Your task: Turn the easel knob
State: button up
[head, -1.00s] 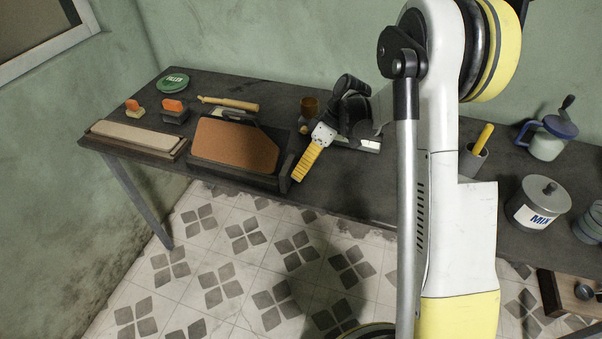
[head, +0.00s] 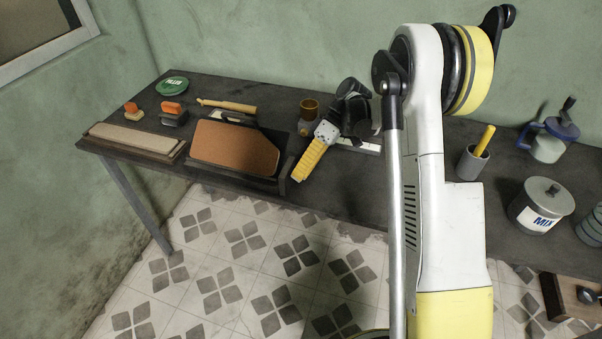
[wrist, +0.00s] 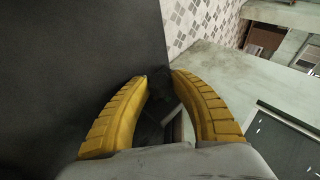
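The easel is a low dark stand with a brown board (head: 235,147) leaning on it, on the workbench's left half. My gripper (head: 298,178) is at the easel's right side, its yellow fingers pointing down and to the left. In the wrist view my gripper (wrist: 160,77) shows two curved yellow fingers with a narrow gap between the tips. Something dark lies in or behind that gap; I cannot tell whether it is the knob or whether the fingers touch it. The knob is not clearly visible in the head view.
On the dark workbench (head: 350,195) are a pale board (head: 135,139), a green filler tin (head: 171,84), orange-topped blocks (head: 172,107) and a wooden-handled tool (head: 228,104). A brown cup (head: 309,108) stands behind my gripper. A MIX can (head: 541,204) and grey cup (head: 472,162) are right.

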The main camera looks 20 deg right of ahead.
jog(key=o, duration=0.3)
notch_tip(320, 180, up, 10)
dwell(0.5)
